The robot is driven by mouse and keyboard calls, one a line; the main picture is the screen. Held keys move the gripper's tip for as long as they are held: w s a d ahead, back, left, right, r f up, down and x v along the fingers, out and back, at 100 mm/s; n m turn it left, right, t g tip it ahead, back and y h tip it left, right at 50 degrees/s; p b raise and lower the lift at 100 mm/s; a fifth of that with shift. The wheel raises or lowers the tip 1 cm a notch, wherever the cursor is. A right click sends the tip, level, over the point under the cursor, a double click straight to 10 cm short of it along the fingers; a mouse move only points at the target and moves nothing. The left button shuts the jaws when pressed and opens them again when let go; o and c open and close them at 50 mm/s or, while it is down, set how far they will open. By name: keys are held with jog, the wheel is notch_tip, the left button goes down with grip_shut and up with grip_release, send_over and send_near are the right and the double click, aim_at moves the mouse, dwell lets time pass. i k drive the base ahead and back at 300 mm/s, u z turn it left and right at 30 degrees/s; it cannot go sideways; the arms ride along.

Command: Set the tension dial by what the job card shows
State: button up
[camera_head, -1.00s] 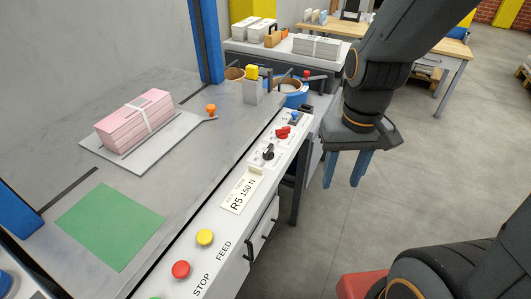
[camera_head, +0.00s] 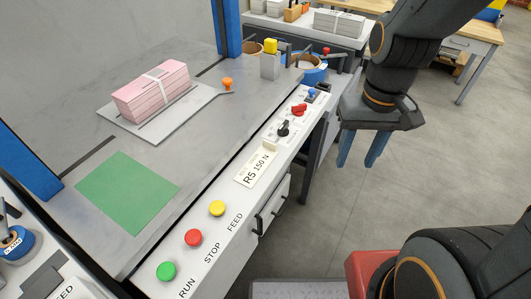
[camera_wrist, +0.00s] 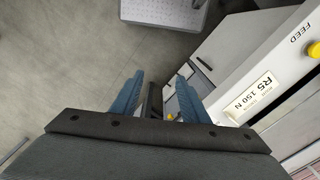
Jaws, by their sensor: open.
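The job card (camera_head: 257,168) is a cream plate on the white control panel, reading "R5 150 N"; it also shows in the wrist view (camera_wrist: 252,97). Beyond it on the panel is a black knob (camera_head: 283,129), then a red knob (camera_head: 299,110) and a small blue control (camera_head: 312,95). Which of these is the tension dial I cannot tell, as their markings are too small to read. My gripper (camera_head: 359,150) is open and empty, fingers pointing down, to the right of the panel over the floor side. Its blue fingers show in the wrist view (camera_wrist: 160,98).
Yellow (camera_head: 217,208), red (camera_head: 194,238) and green (camera_head: 166,271) buttons line the near panel, labelled FEED, STOP and RUN. A strapped pink stack (camera_head: 152,92) and a green sheet (camera_head: 128,192) lie on the grey table. Drawer handles (camera_head: 270,210) stick out below the panel.

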aim_at(283, 131)
jog(key=u, duration=0.8)
jog(key=k, duration=1.1)
jog(key=z, duration=1)
jog(key=i, duration=0.5)
jog(key=z, duration=0.05)
